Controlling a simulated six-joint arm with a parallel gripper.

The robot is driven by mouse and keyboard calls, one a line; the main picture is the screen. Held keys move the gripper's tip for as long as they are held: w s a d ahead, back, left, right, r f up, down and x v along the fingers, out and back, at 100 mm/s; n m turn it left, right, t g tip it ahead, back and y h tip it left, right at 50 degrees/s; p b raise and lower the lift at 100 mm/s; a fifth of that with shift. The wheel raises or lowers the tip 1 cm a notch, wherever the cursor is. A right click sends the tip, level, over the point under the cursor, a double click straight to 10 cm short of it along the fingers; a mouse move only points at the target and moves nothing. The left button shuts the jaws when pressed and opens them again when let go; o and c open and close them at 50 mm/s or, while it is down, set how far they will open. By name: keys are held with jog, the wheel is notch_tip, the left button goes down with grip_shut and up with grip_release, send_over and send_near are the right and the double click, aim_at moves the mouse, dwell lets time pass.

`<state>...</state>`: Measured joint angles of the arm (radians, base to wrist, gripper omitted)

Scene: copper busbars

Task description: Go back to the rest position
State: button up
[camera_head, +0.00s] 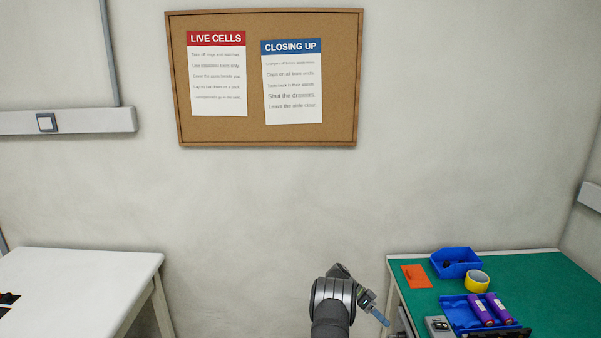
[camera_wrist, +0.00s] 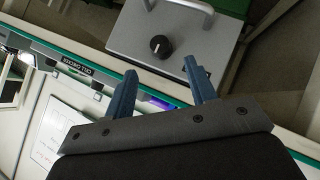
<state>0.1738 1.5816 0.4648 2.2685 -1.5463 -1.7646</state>
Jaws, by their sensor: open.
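My gripper (camera_head: 378,316) is in the head view at the lower middle, in the gap between the two tables and close to the left edge of the green-topped table (camera_head: 540,275). In the wrist view my gripper (camera_wrist: 160,85) shows two blue fingers standing apart with nothing between them. Behind the fingers is a grey box with a black knob (camera_wrist: 159,45). No busbar can be made out in either view.
The green table holds a blue bin (camera_head: 456,262), yellow tape (camera_head: 477,281), an orange card (camera_head: 415,276) and purple cells (camera_head: 490,309) in a blue tray. A white table (camera_head: 75,275) stands left. A corkboard (camera_head: 265,135) hangs on the wall.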

aim_at(398, 336)
jog(key=x, duration=0.8)
jog(key=shift+s+r, duration=0.1)
jog(key=shift+s+r+m+t, duration=0.1)
jog(key=shift+m+t, duration=0.6)
jog(key=shift+t, duration=0.4)
jog(key=m+t, duration=0.1)
jog(key=t, duration=0.2)
jog(key=shift+s+m, duration=0.25)
jog(key=shift+m, duration=0.15)
jog(key=shift+s+m+t, duration=0.2)
jog(key=shift+m+t, duration=0.6)
jog(key=shift+t, duration=0.8)
jog(key=shift+s+a+m+t, duration=0.15)
jog(key=shift+m+t, duration=0.55)
jog(key=shift+t, duration=0.6)
jog(key=shift+w+n+g, duration=0.25)
jog(key=shift+n+g, duration=0.55)
jog(key=shift+g, duration=0.6)
jog(key=shift+g, duration=0.4)
jog(key=shift+s+m+t, duration=0.1)
jog(key=shift+m+t, duration=0.3)
jog(key=shift+t, duration=0.5)
jog(key=shift+s+m+t, duration=0.15)
jog(key=shift+m+t, duration=0.25)
jog(key=shift+t, duration=0.5)
jog(key=shift+w+g, duration=0.1)
jog(key=shift+g, duration=0.3)
